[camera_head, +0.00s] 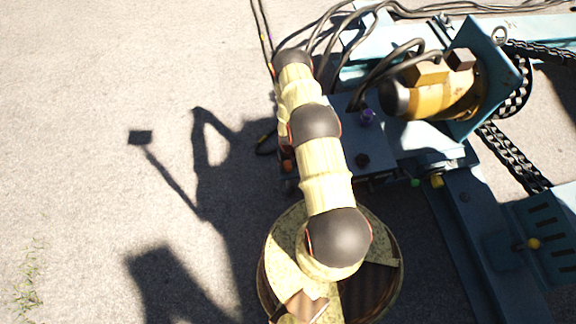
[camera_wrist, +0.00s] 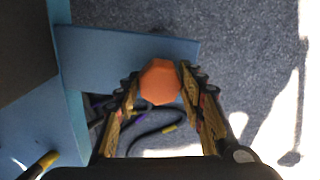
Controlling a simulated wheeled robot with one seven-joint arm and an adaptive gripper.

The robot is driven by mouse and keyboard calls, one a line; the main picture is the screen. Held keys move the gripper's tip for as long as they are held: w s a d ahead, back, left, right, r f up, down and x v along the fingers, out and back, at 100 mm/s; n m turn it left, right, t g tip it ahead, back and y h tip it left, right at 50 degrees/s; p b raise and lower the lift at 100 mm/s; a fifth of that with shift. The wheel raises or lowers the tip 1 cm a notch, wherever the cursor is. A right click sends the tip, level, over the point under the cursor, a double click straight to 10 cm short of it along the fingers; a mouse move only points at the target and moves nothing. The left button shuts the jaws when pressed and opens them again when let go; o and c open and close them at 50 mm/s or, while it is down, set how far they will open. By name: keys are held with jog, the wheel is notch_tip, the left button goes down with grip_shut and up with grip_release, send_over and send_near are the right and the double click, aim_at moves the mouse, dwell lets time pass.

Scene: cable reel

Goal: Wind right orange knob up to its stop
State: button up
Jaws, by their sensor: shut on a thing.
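An orange, many-sided knob (camera_wrist: 160,84) shows in the wrist view in front of a blue panel (camera_wrist: 90,55). My gripper (camera_wrist: 157,86) has one finger on each side of the knob and is shut on it. In the head view my arm covers most of this area, and my gripper cannot be made out. A small orange spot (camera_head: 287,167) shows beside the arm at the blue box's left end; I cannot tell if it is the same knob.
A blue machine frame (camera_head: 465,235) with a yellow motor (camera_head: 435,92) and chains (camera_head: 515,160) stands at the right. A loose dark cable (camera_wrist: 150,138) lies below the knob.

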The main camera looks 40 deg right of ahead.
aim_at(288, 164)
jog(key=n, duration=0.3)
jog(key=shift+n, duration=0.4)
jog(key=shift+n+b, duration=0.5)
jog(key=shift+n, duration=1.5)
jog(key=o, duration=1.1)
jog(key=shift+r, duration=0.1)
notch_tip(288, 164, up, 12)
jog(key=shift+f, duration=0.1)
